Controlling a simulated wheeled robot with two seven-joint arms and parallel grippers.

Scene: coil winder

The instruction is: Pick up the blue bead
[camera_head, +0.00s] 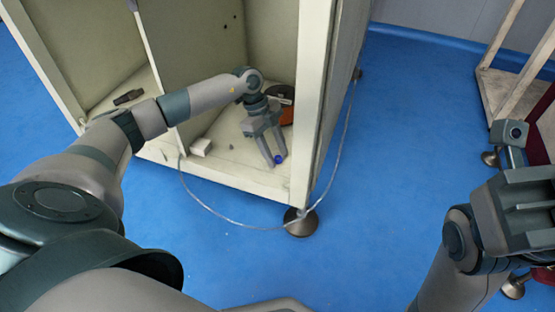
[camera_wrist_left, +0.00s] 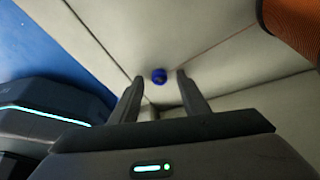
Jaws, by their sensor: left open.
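The blue bead (camera_head: 278,159) sits on the pale floor of the cabinet (camera_head: 232,184), near its front edge. My left gripper (camera_head: 275,162) reaches down into the right compartment with its fingers on either side of the bead in the head view. In the left wrist view the bead (camera_wrist_left: 159,76) shows between and slightly beyond the tips of the open left gripper (camera_wrist_left: 158,82). I see a gap on both sides of it. My right gripper (camera_head: 515,150) is partly in view at the right, away from the cabinet; its jaw opening does not show clearly.
An orange object (camera_head: 287,116) and a dark round item (camera_head: 281,93) lie behind the left gripper; the orange one also shows in the left wrist view (camera_wrist_left: 292,25). A small white block (camera_head: 201,147) lies left. A divider and side wall bound the compartment. A cable hangs in front.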

